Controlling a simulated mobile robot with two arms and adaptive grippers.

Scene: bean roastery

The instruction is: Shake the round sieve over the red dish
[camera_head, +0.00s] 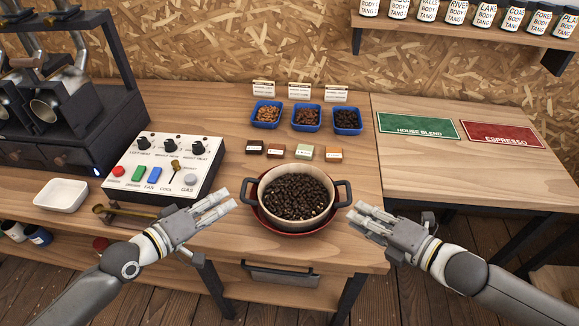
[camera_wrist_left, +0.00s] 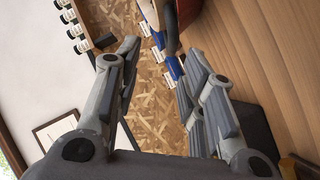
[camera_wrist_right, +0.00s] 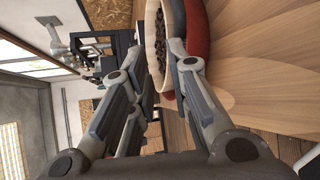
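The round sieve (camera_head: 328,209) has a pale rim and two dark side handles, and dark beans (camera_head: 296,196) fill it. It sits level in or on the red dish (camera_head: 262,226), whose rim shows below it; I cannot tell how they touch. My left gripper (camera_head: 228,199) is open and empty, just left of the left handle (camera_head: 247,191). My right gripper (camera_head: 358,213) is open and empty, just below and right of the right handle (camera_head: 343,189). In the right wrist view the red dish (camera_wrist_right: 196,38) and sieve rim (camera_wrist_right: 176,18) show beyond the fingertips.
A control panel (camera_head: 165,163) stands left of the sieve, with a white tray (camera_head: 62,195) and a brass-coloured scoop (camera_head: 100,210) nearby. Small coloured blocks (camera_head: 304,152) and blue bean trays (camera_head: 305,118) lie behind it. The table right of the sieve is clear up to the green mat (camera_head: 417,126).

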